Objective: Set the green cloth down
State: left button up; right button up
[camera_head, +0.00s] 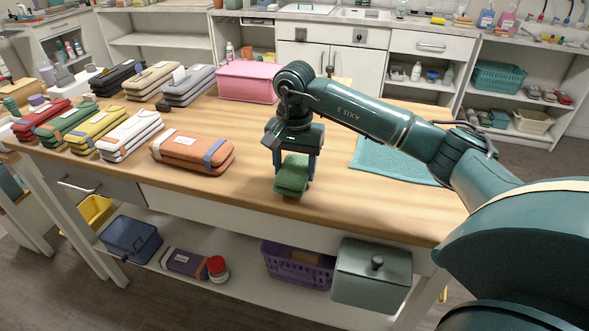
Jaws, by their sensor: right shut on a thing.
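My right gripper (295,158) hangs over the wooden table (345,205), its fingers pointing down. It is shut on the green cloth (292,176), a small folded bundle between its fingers. The cloth is at or just above the tabletop near the front edge; I cannot tell whether it touches. My left gripper does not show.
A teal mat (390,160) lies right of the gripper, partly behind my right arm. An orange folded bundle (192,152) lies to the left, with several more folded bundles beyond. A pink box (247,82) stands behind. The tabletop's front right is clear.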

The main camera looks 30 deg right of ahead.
jog(key=shift+f, duration=0.65)
jog(key=shift+f, duration=0.15)
jog(key=o, duration=0.9)
